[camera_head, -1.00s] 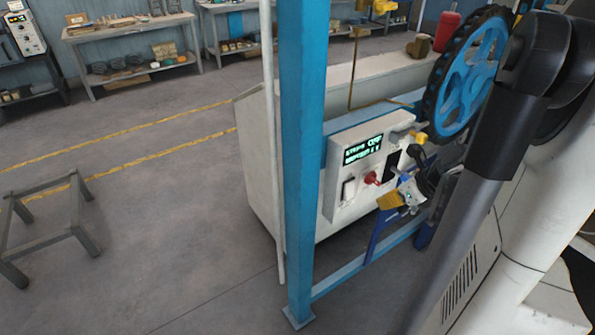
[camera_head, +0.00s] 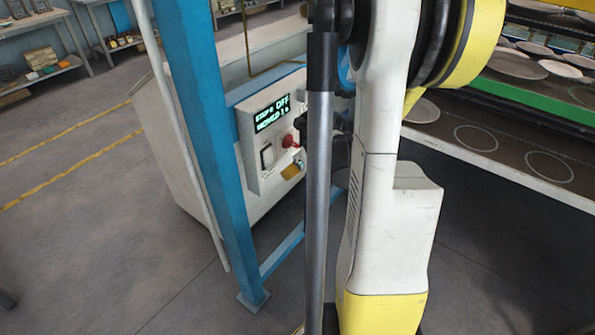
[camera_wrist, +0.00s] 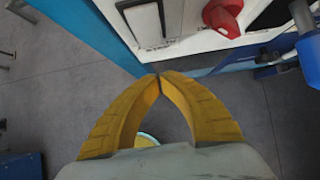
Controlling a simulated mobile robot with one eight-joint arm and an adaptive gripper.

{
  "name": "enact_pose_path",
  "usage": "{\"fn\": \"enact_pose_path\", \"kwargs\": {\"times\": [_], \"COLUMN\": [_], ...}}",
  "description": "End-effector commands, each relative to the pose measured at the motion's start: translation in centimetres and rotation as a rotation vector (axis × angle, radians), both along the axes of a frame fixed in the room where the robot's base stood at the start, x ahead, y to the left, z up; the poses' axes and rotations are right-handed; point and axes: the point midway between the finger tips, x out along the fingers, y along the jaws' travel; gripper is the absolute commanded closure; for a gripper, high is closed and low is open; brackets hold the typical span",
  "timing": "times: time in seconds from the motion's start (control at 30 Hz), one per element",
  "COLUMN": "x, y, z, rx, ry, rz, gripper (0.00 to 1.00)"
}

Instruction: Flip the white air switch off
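The white switch (camera_head: 267,156) is a white rocker in a black frame, on the lower left of a white control panel (camera_head: 253,178). The tips appear just below the switch and the panel's lower edge.
A red knob (camera_head: 289,141) sits right of the switch, also in the wrist view (camera_wrist: 222,16). A lit green display (camera_head: 272,112) is above. A blue post (camera_head: 205,130) stands left of the panel. Racks with plates (camera_head: 515,63) are at right. Floor at left is open.

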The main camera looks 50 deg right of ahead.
Motion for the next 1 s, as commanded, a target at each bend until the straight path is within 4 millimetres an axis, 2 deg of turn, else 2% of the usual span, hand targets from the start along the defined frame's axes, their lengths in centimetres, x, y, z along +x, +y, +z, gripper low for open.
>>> {"fn": "enact_pose_path", "kwargs": {"times": [0.1, 0.23, 0.67, 0.87, 1.0], "x": [1.9, 3.2, 3.7, 5.3, 5.2], "y": [0.2, 0.3, 0.3, 0.4, 0.4], "z": [-0.4, -0.5, -0.4, -1.6, -1.3], "rx": [0.0, 0.0, -0.001, 0.0, 0.0], "ry": [0.001, 0.0, 0.0, 0.001, 0.001], "rz": [0.004, 0.001, 0.001, 0.002, 0.0], "gripper": [1.0, 1.0, 1.0, 1.0, 1.0]}}
